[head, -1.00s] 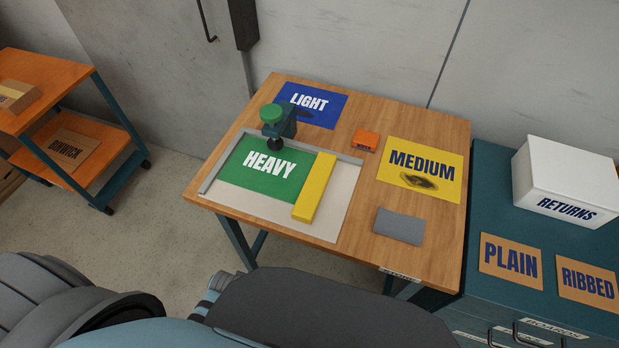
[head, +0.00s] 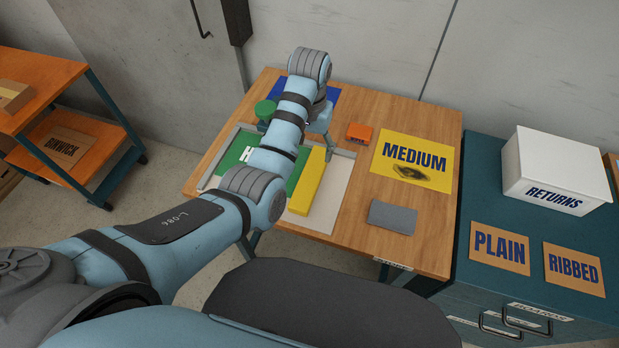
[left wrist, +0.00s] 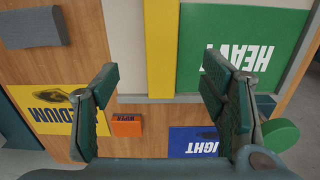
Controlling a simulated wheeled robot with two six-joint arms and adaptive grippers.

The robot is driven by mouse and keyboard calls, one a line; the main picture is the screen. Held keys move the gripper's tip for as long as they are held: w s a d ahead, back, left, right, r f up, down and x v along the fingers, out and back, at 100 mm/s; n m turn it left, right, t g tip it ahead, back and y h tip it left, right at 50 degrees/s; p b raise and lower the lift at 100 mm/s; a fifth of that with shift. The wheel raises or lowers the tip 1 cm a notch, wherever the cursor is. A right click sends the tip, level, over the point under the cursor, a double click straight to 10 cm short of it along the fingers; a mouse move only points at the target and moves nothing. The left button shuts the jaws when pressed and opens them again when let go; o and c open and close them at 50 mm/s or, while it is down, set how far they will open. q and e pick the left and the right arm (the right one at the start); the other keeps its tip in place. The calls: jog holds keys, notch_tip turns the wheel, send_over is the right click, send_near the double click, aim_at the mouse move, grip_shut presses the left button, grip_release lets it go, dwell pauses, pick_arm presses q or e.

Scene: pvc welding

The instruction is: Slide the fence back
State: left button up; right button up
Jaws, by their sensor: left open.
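The fence is a long yellow bar (head: 309,181) lying across the pale bed (head: 336,185) of a framed fixture on the wooden table. A green HEAVY sheet (head: 233,157) lies to its left, partly hidden by my left arm. My left gripper (left wrist: 162,82) is open and empty. In the left wrist view the yellow bar (left wrist: 161,45) runs down from the top edge between its two spread fingers, above the fixture's rail (left wrist: 150,99). I cannot tell whether the fingers touch it. In the head view my arm mostly hides this gripper. My right gripper is not in view.
A green-knobbed clamp (head: 265,109) stands by the fixture's back rail, close to my left gripper. A small orange block (head: 360,132), a yellow MEDIUM sheet (head: 415,160) and a grey block (head: 393,216) lie to the right. A blue LIGHT sheet (left wrist: 196,142) lies behind.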

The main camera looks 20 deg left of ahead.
aim_at(309, 181)
pick_arm(q)
notch_tip(309, 181, down, 13)
jog(key=b, duration=0.3)
jog(key=shift+a+f, duration=0.1)
jog(key=shift+f, duration=0.1)
jog(key=shift+s, duration=0.1)
jog(key=shift+c, duration=0.2)
